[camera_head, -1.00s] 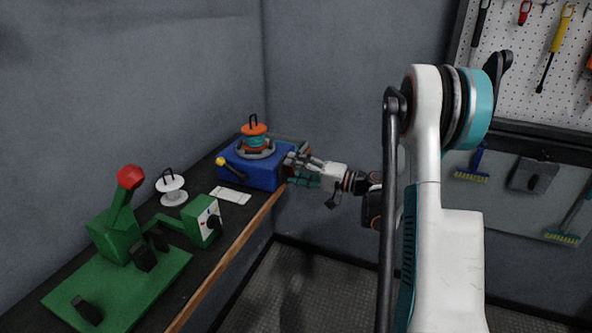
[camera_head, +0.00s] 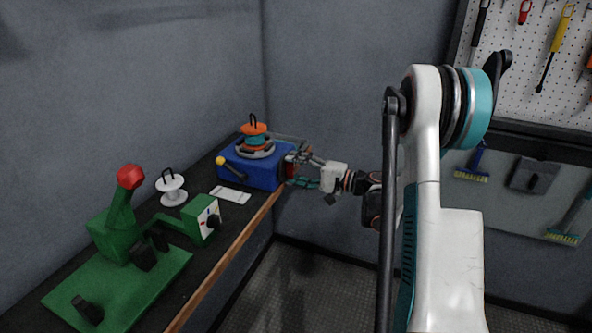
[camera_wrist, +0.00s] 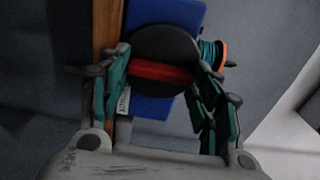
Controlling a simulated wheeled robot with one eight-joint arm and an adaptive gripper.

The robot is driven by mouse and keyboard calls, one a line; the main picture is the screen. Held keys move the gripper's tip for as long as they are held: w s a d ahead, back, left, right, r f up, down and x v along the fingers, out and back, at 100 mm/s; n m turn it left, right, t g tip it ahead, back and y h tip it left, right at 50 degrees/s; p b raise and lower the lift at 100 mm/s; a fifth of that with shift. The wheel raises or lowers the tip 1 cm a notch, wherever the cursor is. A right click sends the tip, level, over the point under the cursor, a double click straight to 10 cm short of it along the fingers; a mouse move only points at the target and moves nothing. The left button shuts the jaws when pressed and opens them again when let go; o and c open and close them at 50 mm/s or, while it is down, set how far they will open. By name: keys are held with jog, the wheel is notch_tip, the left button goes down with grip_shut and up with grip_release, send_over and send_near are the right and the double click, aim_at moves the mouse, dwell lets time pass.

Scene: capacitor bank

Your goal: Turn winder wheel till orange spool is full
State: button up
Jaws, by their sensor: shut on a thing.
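The orange spool (camera_head: 254,133) stands on top of the blue winder box (camera_head: 262,176) at the far end of the bench. Teal winding shows between its orange flanges. It also shows at the right in the wrist view (camera_wrist: 211,52). The winder wheel is a dark round disc (camera_wrist: 165,48) with a red bar (camera_wrist: 160,71) across it, on the side of the box. My gripper (camera_head: 298,165) is at the box's right side. In the wrist view its fingers (camera_wrist: 158,90) lie on either side of the wheel, shut on it. How full the spool is cannot be told.
A white spool (camera_head: 171,190) and a white card (camera_head: 230,195) lie on the bench. A green press with a red knob (camera_head: 130,177) stands nearer, beside a green box with a black dial (camera_head: 204,220). A yellow-knobbed lever (camera_head: 221,161) sticks out from the blue box's left.

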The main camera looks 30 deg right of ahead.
jog(key=o, duration=1.1)
jog(key=shift+c, duration=0.2)
jog(key=shift+s+d, duration=0.1)
jog(key=shift+d, duration=0.05)
jog(key=v, duration=1.1)
jog(key=shift+s+d, duration=0.25)
jog(key=shift+s, duration=0.05)
